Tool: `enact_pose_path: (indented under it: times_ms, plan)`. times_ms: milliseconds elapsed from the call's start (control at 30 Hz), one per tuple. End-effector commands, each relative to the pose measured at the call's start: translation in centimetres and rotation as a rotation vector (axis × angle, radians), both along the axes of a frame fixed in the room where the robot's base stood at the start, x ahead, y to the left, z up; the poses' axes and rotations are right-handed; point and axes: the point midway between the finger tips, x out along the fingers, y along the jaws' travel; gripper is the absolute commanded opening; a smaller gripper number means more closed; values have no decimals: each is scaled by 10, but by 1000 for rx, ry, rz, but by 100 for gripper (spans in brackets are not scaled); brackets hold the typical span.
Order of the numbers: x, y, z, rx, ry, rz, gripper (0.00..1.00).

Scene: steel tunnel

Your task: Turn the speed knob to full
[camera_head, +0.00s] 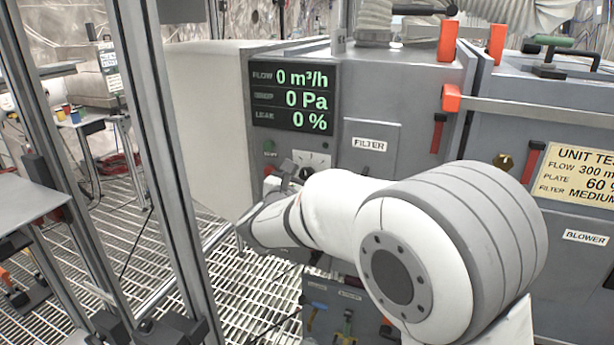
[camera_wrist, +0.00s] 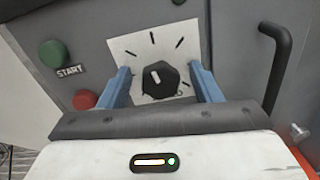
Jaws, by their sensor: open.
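The black speed knob (camera_wrist: 160,78) sits on a white dial plate (camera_wrist: 152,44) with black tick marks, in the wrist view. A white pointer mark on the knob points up and slightly left. My gripper (camera_wrist: 163,84) is open, with one blue finger on each side of the knob; I cannot tell whether either finger touches it. The label below the knob is mostly hidden. In the head view the dial plate (camera_head: 314,160) shows above my arm, which hides most of my gripper. The display (camera_head: 294,98) reads flow 0 m³/h, 0 Pa and leak 0 %.
A green START button (camera_wrist: 54,54) and a red button (camera_wrist: 85,99) lie left of the dial. A black bar handle (camera_wrist: 277,60) stands out to its right. In the head view, a metal frame post (camera_head: 160,150) stands left of my arm.

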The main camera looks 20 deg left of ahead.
Motion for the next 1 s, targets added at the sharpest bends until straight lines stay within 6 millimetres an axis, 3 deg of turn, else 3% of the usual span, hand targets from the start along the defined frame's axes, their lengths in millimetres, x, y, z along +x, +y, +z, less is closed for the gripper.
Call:
enact_pose_path:
  times_ms: [167,700,1000]
  plan:
    - [0,0,0,0,0,0,57]
    - [-1,-5,0,0,1,1,14]
    - [-1,0,-3,45,-4,1,14]
